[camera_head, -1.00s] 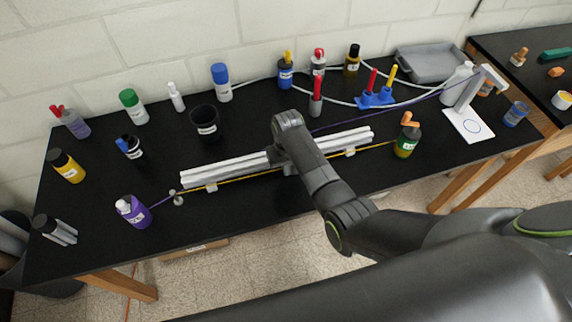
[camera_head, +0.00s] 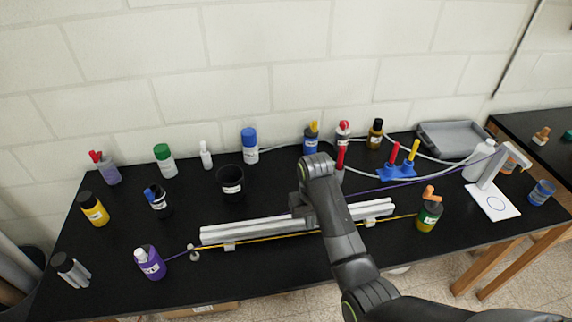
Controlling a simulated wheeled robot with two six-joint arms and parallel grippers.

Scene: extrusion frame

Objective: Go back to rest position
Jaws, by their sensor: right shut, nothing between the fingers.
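My right arm comes in from the lower right and reaches over the black table. My right gripper (camera_head: 304,207) is at the middle of the white aluminium extrusion (camera_head: 252,230), over its bars; it is shut with nothing in it. My wrist partly hides the gripper, and I cannot tell whether the gripper touches the extrusion. The extrusion lies lengthwise across the table on small grey supports. My left gripper is not in view.
The black table (camera_head: 120,235) carries several bottles at the back and left, a black cup (camera_head: 231,182), a blue holder (camera_head: 397,172), a grey tray (camera_head: 452,138) and a white stand (camera_head: 492,200). An orange-topped green bottle (camera_head: 429,212) stands right of the extrusion. The wall is behind.

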